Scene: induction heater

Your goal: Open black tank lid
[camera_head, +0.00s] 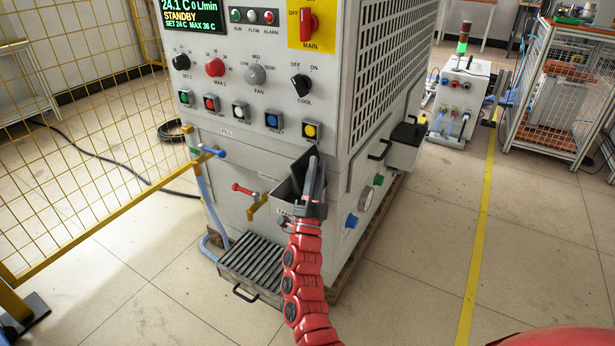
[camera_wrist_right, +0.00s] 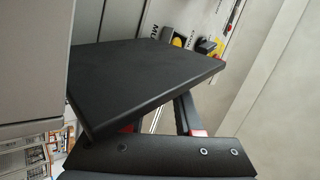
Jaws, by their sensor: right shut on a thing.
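The black tank lid (camera_head: 302,168) is tilted up steeply over the small grey tank box (camera_head: 285,196) on the lower front of the machine. My right gripper (camera_head: 317,168) is at the lid's right side, shut on it; its own fingers partly cover the lid. In the right wrist view the lid (camera_wrist_right: 145,80) is a flat black panel filling the middle, and the gripper (camera_wrist_right: 160,118) shows below it, with red marks near the fingers. The exact grip point is hidden behind the lid. My left gripper is not in view.
The machine's front (camera_head: 235,150) carries knobs and buttons above the tank. A red-handled valve (camera_head: 246,190) is left of the tank. A slatted drain tray (camera_head: 250,268) sits below. A yellow mesh fence (camera_head: 80,130) stands left.

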